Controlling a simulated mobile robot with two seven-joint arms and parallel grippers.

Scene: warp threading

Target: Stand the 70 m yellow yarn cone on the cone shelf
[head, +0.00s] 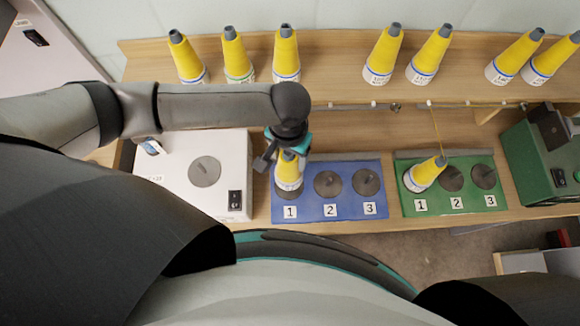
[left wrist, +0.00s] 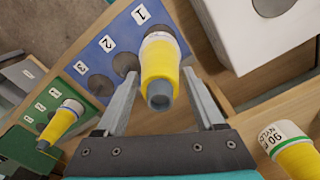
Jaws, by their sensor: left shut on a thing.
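My left gripper (head: 287,150) is shut on a yellow yarn cone (head: 289,166) at spot 1 of the blue plate (head: 328,209). In the left wrist view the cone (left wrist: 160,72) stands between the two fingers (left wrist: 163,108), its grey tip towards the camera. I cannot tell whether its base touches the plate. Its length label is not readable. The wooden cone shelf (head: 335,70) runs along the back wall, with several yellow cones standing on it in groups. My right gripper is not in view.
A green plate (head: 455,201) at right bears a tilted-looking yellow cone (head: 425,174) at its spot 1, with yarn running up from it. A rail (head: 350,106) runs below the shelf. A white scale-like box (head: 175,190) stands left. The shelf has free gaps (head: 333,62) between cone groups.

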